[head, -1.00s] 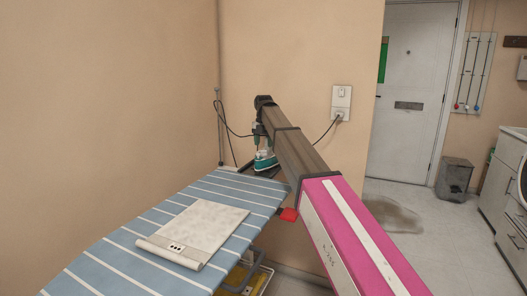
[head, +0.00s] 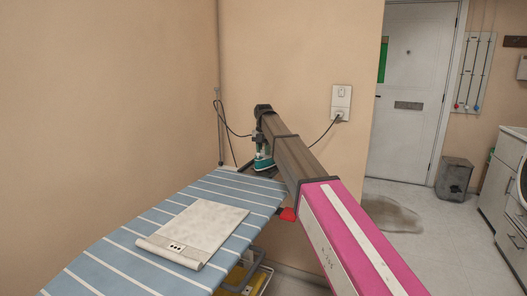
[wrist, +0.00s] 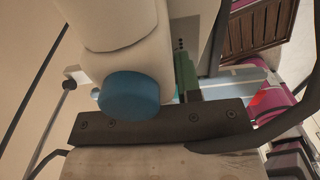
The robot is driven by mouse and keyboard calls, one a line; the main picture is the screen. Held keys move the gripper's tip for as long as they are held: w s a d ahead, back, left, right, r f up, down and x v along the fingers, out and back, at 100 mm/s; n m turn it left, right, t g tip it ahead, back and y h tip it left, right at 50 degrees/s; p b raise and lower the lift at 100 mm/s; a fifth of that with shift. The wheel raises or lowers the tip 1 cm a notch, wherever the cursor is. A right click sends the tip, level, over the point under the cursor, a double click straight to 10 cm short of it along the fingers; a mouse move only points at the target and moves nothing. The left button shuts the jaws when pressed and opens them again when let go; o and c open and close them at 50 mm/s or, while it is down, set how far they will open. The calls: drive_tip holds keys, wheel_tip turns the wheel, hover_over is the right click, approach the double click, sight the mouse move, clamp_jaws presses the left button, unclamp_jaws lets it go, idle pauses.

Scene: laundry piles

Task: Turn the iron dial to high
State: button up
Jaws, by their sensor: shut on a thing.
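The iron (head: 263,163), teal with a darker upper part, stands at the far end of the striped ironing board (head: 120,240). My arm reaches over the board's far end. My gripper (head: 259,140) hangs down at the top of the iron, small and partly merged with it in the head view. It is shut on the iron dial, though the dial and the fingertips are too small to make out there. In the wrist view a cream block and a round blue cap fill the middle, with a green piece beside them. I cannot tell the dial's setting.
A folded cream cloth (head: 195,233) lies on the board. A cord runs to the wall outlet (head: 340,103). A thin pole (head: 220,130) stands by the wall corner.

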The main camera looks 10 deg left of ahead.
drive_tip(key=shift+m, duration=1.6)
drive_tip(key=o, duration=0.9)
drive_tip(key=shift+o, duration=0.2)
drive_tip(key=shift+r, duration=0.15)
wheel_tip(320, 180, up, 11)
drive_tip(key=shift+f, duration=0.2)
